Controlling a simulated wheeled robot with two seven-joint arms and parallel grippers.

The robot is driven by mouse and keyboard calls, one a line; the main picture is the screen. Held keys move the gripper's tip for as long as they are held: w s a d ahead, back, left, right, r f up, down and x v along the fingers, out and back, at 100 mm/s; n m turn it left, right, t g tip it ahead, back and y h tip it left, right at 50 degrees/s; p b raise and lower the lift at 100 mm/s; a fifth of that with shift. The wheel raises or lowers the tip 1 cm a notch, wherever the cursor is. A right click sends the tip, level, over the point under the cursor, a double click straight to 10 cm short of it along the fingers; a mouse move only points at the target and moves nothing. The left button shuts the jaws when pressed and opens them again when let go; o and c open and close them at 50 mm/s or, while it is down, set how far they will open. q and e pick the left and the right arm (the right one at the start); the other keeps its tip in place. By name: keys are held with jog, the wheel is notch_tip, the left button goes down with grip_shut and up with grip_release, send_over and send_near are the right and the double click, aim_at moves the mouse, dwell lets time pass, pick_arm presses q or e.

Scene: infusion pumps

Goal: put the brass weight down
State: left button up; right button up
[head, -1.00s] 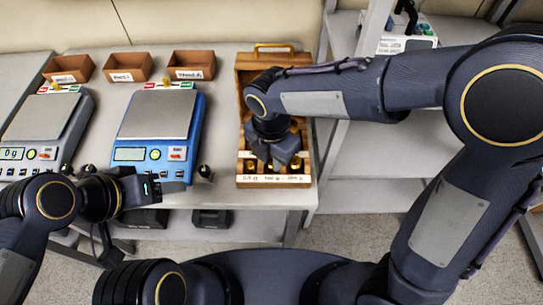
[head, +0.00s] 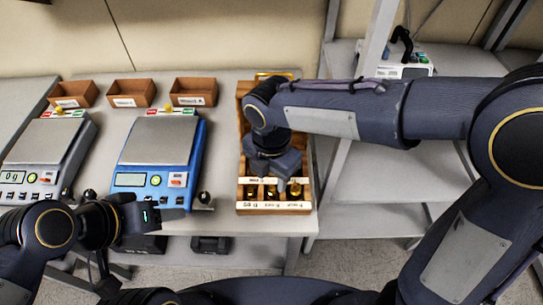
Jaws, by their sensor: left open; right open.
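Several brass weights (head: 295,190) stand in the front slots of a wooden weight box (head: 308,160) on the right part of the table. My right gripper (head: 281,176) is open above the box, just behind the front row, and hides its middle. I cannot tell from this view whether the gripper touches any weight. My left gripper (head: 168,216) is open and empty, in front of the blue scale (head: 158,143) near the table's front edge. Both scale pans look empty.
A grey scale (head: 42,150) stands left of the blue one. Three small brown labelled bins (head: 133,93) line the back of the table. Black knobs (head: 204,198) show near the front edge. A shelf (head: 400,160) with a white device (head: 405,68) is at the right.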

aim_at(271, 189)
notch_tip(271, 189, up, 8)
jog(key=s+d+m+t+y, duration=0.1)
jog(key=s+d+m+y, duration=0.2)
jog(key=d+m, duration=0.95)
jog(key=s+d+f+m+t, duration=0.3)
jog(key=s+d+m, duration=0.5)
jog(key=m, duration=0.9)
jog(key=shift+s+f+m+t+y, duration=0.3)
jog(key=shift+s+m+t+y, duration=0.1)
jog(key=shift+t, duration=0.4)
jog(key=shift+d, duration=0.1)
